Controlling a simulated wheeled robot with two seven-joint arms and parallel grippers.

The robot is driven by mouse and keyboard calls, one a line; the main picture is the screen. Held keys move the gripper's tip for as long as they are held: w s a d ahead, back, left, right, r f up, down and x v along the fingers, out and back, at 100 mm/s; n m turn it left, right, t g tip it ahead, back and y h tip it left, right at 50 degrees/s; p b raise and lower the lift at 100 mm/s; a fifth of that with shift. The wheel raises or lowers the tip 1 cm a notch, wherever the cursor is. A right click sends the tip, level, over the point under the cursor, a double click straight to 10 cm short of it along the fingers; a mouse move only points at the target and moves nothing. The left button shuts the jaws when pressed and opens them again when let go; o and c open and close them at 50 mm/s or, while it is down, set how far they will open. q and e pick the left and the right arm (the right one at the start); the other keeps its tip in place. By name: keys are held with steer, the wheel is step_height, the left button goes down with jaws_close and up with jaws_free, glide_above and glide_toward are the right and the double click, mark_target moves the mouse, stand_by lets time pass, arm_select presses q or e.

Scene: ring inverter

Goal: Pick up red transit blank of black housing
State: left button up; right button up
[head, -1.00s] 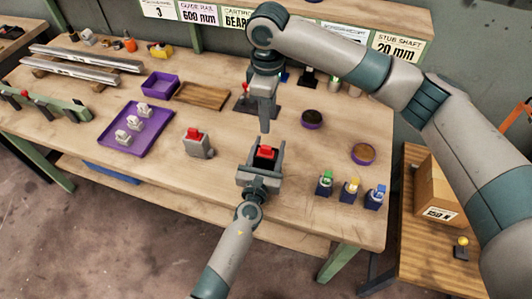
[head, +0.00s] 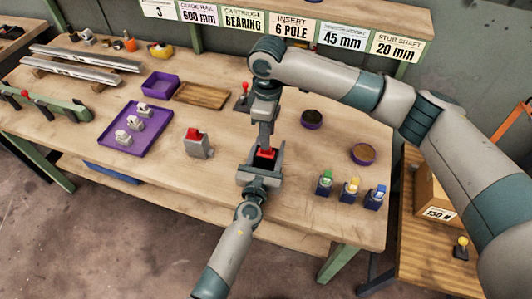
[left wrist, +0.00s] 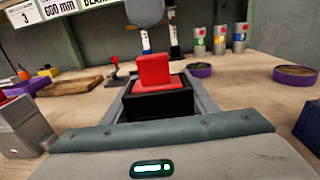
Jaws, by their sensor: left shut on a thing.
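The black housing (head: 263,166) stands near the table's front middle, with the red transit blank (head: 265,153) seated in its top. In the left wrist view the housing (left wrist: 158,106) sits between my finger pads and the red blank (left wrist: 153,72) stands up from it. My left gripper (head: 261,172) is shut on the housing. My right gripper (head: 266,146) points down from above, its tips at the red blank in the head view. I cannot tell whether they touch it or how far apart they are.
A grey block with a red top (head: 197,143) stands to the left. A purple tray (head: 153,142) holds white parts. Small green, yellow and blue-topped blocks (head: 350,190) stand to the right, near two round purple dishes (head: 312,119). Bare table lies between them.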

mark_target(266, 153)
steer(key=shift+s+a+f, duration=0.1)
steer(key=shift+f, duration=1.2)
steer(key=shift+s+a+f, duration=0.1)
steer(key=shift+f, duration=1.2)
jaws_close()
